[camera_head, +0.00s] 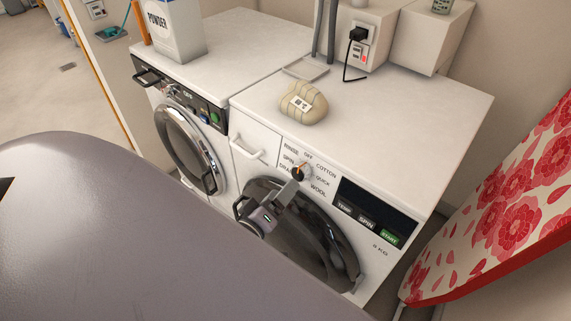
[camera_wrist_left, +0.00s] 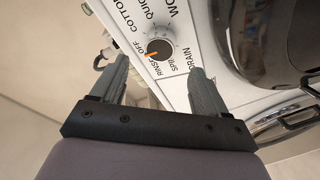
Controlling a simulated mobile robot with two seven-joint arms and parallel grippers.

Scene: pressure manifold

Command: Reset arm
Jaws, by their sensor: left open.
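My left gripper (camera_head: 292,184) is in front of the right-hand washing machine (camera_head: 400,130), close to its round dial (camera_head: 301,171). In the left wrist view the gripper (camera_wrist_left: 158,66) is open, with nothing between its two fingers. The dark dial (camera_wrist_left: 160,49) shows just beyond and between the fingertips; I cannot tell whether they touch it. Its orange mark (camera_wrist_left: 152,54) points toward the OFF and RINSE labels. In the head view the gripper partly covers the dial and its labels. My right gripper is not in view.
A second washing machine (camera_head: 235,38) stands at the left, with a powder box (camera_head: 176,30) on top. A beige rounded object (camera_head: 303,103) lies on the right-hand machine. A floral ironing board (camera_head: 500,225) is at the right. My grey arm covers the lower left.

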